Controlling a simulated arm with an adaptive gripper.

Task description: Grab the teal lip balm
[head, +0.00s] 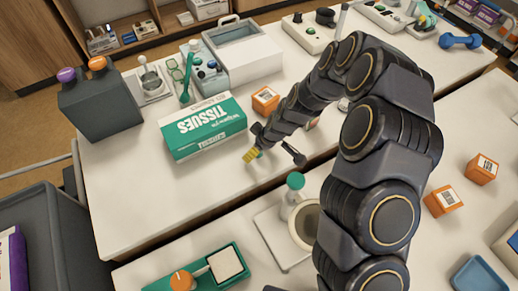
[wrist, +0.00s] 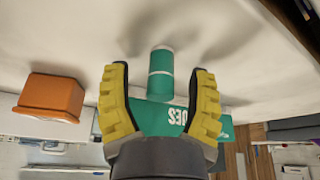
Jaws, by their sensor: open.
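The teal lip balm (wrist: 161,66) is a small teal cylinder with a thin pale band, seen in the wrist view. It lies in line with the gap between the fingertips. My gripper (wrist: 159,72) is open, with one yellow-padded finger on each side of it. Neither finger visibly touches it; I cannot tell how far it is beyond the tips. In the head view my gripper (head: 272,154) is low over the white table, just right of the tissue box, and the lip balm is largely hidden there.
A teal tissue box (head: 203,127) stands left of my gripper; it also shows in the wrist view (wrist: 157,118). An orange box (head: 265,100) is behind my gripper, and it shows at left in the wrist view (wrist: 50,97).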

